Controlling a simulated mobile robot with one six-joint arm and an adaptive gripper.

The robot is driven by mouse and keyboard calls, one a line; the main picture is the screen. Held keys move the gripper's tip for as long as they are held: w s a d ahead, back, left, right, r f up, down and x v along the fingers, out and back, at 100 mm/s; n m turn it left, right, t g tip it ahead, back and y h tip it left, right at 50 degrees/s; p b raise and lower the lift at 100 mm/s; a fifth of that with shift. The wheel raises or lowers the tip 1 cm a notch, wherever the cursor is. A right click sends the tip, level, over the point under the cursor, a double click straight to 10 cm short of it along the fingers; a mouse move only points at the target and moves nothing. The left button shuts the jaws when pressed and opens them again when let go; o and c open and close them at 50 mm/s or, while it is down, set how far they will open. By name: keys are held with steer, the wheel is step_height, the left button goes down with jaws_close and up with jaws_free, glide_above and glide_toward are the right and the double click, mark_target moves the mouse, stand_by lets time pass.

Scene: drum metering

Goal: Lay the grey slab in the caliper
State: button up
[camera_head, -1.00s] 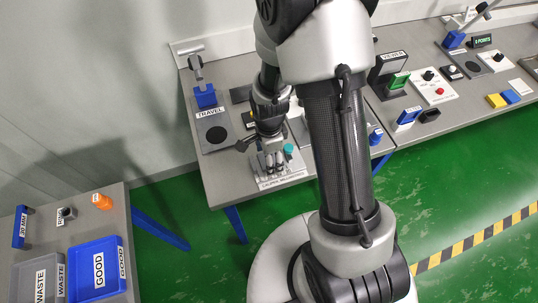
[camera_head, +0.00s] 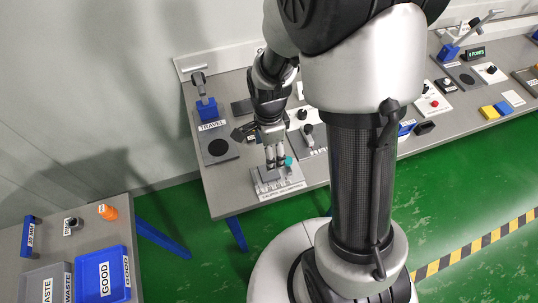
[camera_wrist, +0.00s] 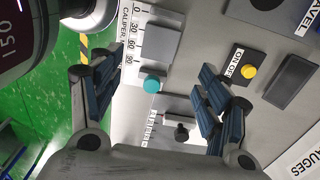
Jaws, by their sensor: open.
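The caliper (camera_head: 291,188) is a pale plate near the front edge of the bench, with a teal knob (camera_head: 289,162). In the wrist view the caliper (camera_wrist: 134,62) shows a scale marked 0, 30, 60, 90 and the teal knob (camera_wrist: 151,84). A flat grey block (camera_wrist: 166,40), seemingly the grey slab, lies on the plate beside the scale; I cannot tell how it meets the caliper's jaws. My gripper (camera_head: 272,163) points down over the caliper. In the wrist view my gripper (camera_wrist: 148,85) has its fingers wide apart with nothing between them.
A black ON/OFF box (camera_wrist: 243,70) with a yellow button and a dark flat pad (camera_wrist: 290,81) are nearby. The TRAVEL station (camera_head: 218,148) stands left of the caliper. A separate table at lower left holds a blue GOOD tray (camera_head: 88,276) and a grey WASTE tray (camera_head: 33,284).

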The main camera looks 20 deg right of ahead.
steer(key=s+r+n+t, duration=0.1)
steer(key=s+r+n, duration=0.15)
steer(key=r, duration=0.45)
steer(key=s+r+n+t, duration=0.1)
steer(key=r+n, duration=0.3)
steer(key=r, duration=0.3)
steer(key=s+r+n+t, duration=0.2)
steer(key=s+r+n, duration=0.7)
steer(key=s+n, duration=0.2)
steer(key=shift+s+t, duration=0.3)
steer(key=shift+n, duration=0.25)
step_height(320, 180, down, 2)
steer(key=shift+f+b, duration=0.1)
steer(key=shift+b, duration=1)
